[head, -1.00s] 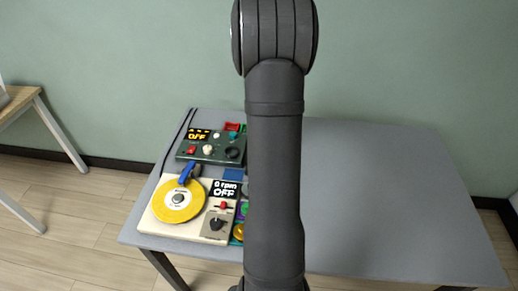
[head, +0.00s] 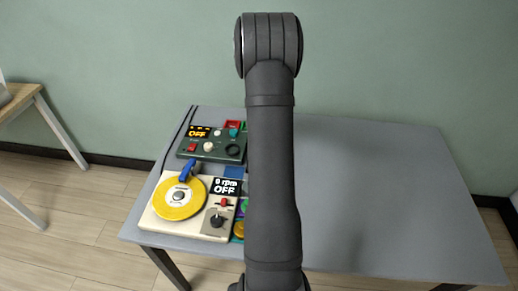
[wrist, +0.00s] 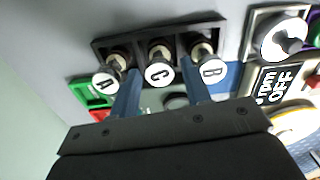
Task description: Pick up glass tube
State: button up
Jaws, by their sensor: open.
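In the wrist view, a black rack (wrist: 101,46) holds three upright-looking tubes with round white lettered caps. They are tube A (wrist: 105,80), tube C (wrist: 159,73) and tube B (wrist: 212,70). The glass bodies are mostly hidden by the caps and rack. My gripper (wrist: 160,68) is open, with two blue fingers. One finger reaches between A and C, the other between C and B, so tube C appears between them. I cannot tell whether they touch it. In the head view my arm hides the gripper and rack.
On the grey table (head: 390,200), a cream turntable unit (head: 160,227) with a yellow disc (head: 178,200) stands at the left. A dark green control box (head: 212,147) is behind it, and a red tray (head: 233,125) beyond. The table's right side is clear.

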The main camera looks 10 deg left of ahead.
notch_tip(320, 180, down, 4)
jog(key=shift+a+f, duration=0.1)
jog(key=shift+f, duration=0.1)
jog(key=c, duration=0.7)
jog(key=shift+c, duration=0.2)
jog(key=shift+r, duration=0.15)
